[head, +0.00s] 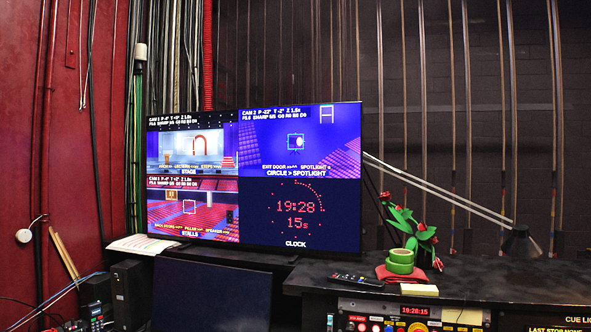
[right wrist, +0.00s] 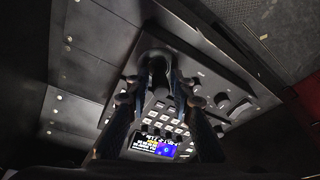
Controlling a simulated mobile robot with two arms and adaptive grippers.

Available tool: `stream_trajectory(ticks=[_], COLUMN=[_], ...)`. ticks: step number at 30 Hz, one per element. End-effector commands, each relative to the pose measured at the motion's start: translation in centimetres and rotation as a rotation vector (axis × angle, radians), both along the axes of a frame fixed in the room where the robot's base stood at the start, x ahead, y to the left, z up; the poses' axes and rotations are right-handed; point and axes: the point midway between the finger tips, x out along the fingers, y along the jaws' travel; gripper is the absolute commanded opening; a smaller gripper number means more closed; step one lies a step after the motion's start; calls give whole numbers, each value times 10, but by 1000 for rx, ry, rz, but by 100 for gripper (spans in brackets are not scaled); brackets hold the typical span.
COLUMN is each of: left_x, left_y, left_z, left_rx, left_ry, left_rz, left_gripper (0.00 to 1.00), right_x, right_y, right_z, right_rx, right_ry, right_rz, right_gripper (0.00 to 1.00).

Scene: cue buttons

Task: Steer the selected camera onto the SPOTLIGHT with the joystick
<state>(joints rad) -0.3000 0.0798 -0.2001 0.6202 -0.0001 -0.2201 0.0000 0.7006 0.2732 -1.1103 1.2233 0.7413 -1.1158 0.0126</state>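The monitor (head: 299,150) in the head view shows several camera pictures. The upper right picture (head: 300,142), headed CAM 2 and captioned CIRCLE > SPOTLIGHT, has a light square frame near its centre. A small pale spot (head: 299,142), which looks like the spotlight, lies at the right side inside that frame. In the right wrist view the dark joystick (right wrist: 157,62) stands on a control panel (right wrist: 205,75). My right gripper (right wrist: 160,80) has its fingers on both sides of the joystick and appears closed on it. My left gripper is in neither view.
The panel has several round knobs (right wrist: 222,100), rows of pale buttons and a small lit screen (right wrist: 165,149). In the head view a desk lamp (head: 521,243), green tape rolls (head: 400,261) and a red-lit clock display (head: 415,311) are at the right.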

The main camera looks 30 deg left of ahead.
Motion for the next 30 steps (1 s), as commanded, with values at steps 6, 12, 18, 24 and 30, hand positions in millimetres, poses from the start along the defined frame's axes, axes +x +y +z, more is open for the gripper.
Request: stream_trajectory(ticks=[6, 12, 18, 24, 30], left_x=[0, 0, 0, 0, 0], left_y=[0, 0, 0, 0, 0], left_z=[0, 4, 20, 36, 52], left_rx=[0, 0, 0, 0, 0], left_ry=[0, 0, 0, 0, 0], left_rz=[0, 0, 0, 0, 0], left_gripper=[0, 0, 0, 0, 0], right_x=[0, 0, 0, 0, 0], right_y=[0, 0, 0, 0, 0], right_z=[0, 4, 20, 36, 52], right_rx=[0, 0, 1, -1, -1], right_ry=[0, -1, -1, -1, -1], right_rz=[0, 0, 0, 0, 0], right_gripper=[30, 30, 30, 30, 30])
